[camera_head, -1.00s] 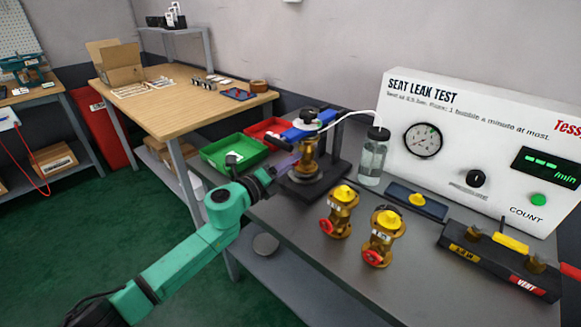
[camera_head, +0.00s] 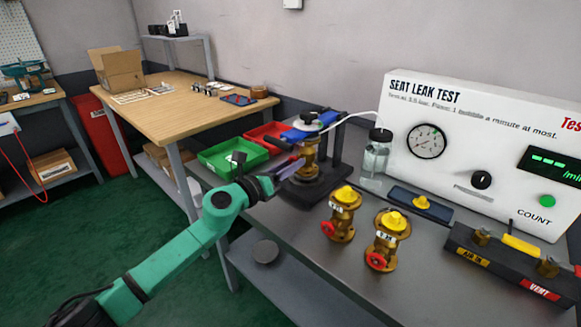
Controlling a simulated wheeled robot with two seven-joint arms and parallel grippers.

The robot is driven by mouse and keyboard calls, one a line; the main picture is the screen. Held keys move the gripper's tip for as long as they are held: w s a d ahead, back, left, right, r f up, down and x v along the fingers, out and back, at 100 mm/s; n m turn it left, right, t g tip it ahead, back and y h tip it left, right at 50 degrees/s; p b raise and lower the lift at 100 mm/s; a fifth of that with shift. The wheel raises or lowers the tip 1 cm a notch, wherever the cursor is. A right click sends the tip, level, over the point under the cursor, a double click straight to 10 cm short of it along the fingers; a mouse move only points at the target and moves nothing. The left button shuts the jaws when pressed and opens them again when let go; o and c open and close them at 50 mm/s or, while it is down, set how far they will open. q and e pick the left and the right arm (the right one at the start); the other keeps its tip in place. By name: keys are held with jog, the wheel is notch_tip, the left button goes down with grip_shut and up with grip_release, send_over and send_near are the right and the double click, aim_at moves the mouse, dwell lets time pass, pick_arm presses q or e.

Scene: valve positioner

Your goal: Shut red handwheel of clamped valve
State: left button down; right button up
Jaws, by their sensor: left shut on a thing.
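The clamped valve (camera_head: 308,152) is a brass body standing upright in a black clamp stand (camera_head: 338,167) with a blue top bar. My left gripper (camera_head: 289,169) reaches in from the left to the front-left side of this valve. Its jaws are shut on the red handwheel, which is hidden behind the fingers. How far the handwheel is turned cannot be seen. My right gripper is not in view.
Two loose brass valves (camera_head: 342,215) (camera_head: 387,242) with yellow caps and red handwheels stand right of the arm. A clear bottle (camera_head: 375,160) stands behind, before the white seat leak test panel (camera_head: 470,150). Green (camera_head: 232,160) and red bins (camera_head: 268,134) lie at the back left.

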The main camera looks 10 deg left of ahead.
pick_arm(q)
jog(key=shift+f, duration=0.1)
dwell(0.3)
jog(key=shift+c, duration=2.2)
grip_release()
jog(key=b+v, duration=0.1)
jog(key=v, duration=0.2)
jog(key=b+v, duration=0.1)
jog(key=v, duration=0.3)
jog(key=f+v, duration=0.1)
jog(key=v, duration=0.3)
jog(key=shift+s+a+b, duration=0.1)
jog(key=shift+s+b, duration=0.05)
jog(key=shift+b, duration=0.25)
jog(key=s+a, duration=0.1)
jog(key=s+a+r+b, duration=0.1)
jog(key=shift+s, duration=0.35)
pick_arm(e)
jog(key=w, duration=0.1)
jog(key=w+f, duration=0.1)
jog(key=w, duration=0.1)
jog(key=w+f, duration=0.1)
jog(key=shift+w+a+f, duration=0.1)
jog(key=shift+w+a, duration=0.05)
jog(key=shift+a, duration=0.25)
